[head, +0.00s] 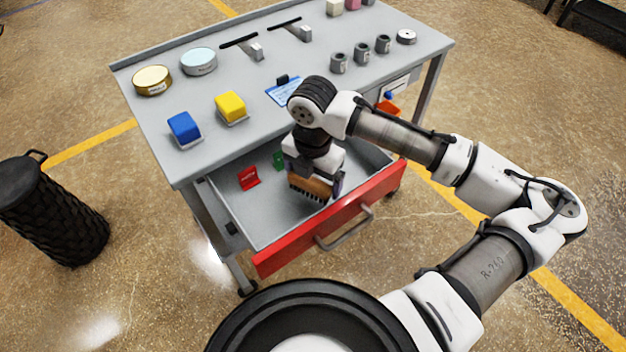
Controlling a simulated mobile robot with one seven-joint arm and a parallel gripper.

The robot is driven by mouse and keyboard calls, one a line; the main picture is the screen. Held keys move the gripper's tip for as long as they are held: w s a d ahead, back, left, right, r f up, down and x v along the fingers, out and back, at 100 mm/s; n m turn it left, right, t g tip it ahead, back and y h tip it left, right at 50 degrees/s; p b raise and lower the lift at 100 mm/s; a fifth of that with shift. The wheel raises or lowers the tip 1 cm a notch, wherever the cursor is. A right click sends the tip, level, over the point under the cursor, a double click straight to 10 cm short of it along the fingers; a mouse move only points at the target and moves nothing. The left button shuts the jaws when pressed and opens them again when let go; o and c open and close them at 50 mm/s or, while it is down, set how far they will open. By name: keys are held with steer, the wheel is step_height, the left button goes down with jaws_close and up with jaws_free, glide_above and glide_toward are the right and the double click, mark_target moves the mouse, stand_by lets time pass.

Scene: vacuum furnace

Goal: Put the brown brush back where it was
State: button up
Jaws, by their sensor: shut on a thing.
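The brown brush (311,186) is in my gripper (314,182), bristles pointing down. My gripper is shut on it and holds it over the open drawer (262,215) of the grey workbench. I cannot tell whether the bristles touch the drawer floor. The drawer has a red front with a grey handle (345,228). My gripper and wrist hide part of the drawer's inside.
In the drawer are a red item (248,178) and a green item (279,160), left of the brush. The benchtop (205,105) holds a blue block (184,128), a yellow block (230,106), round tins and grey cylinders. A black basket (55,215) stands left.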

mark_target(313, 176)
steer(key=shift+f, duration=0.7)
steer(key=shift+f, duration=0.2)
steer(key=o, duration=0.6)
step_height(313, 176, up, 12)
steer(key=shift+r, duration=0.25)
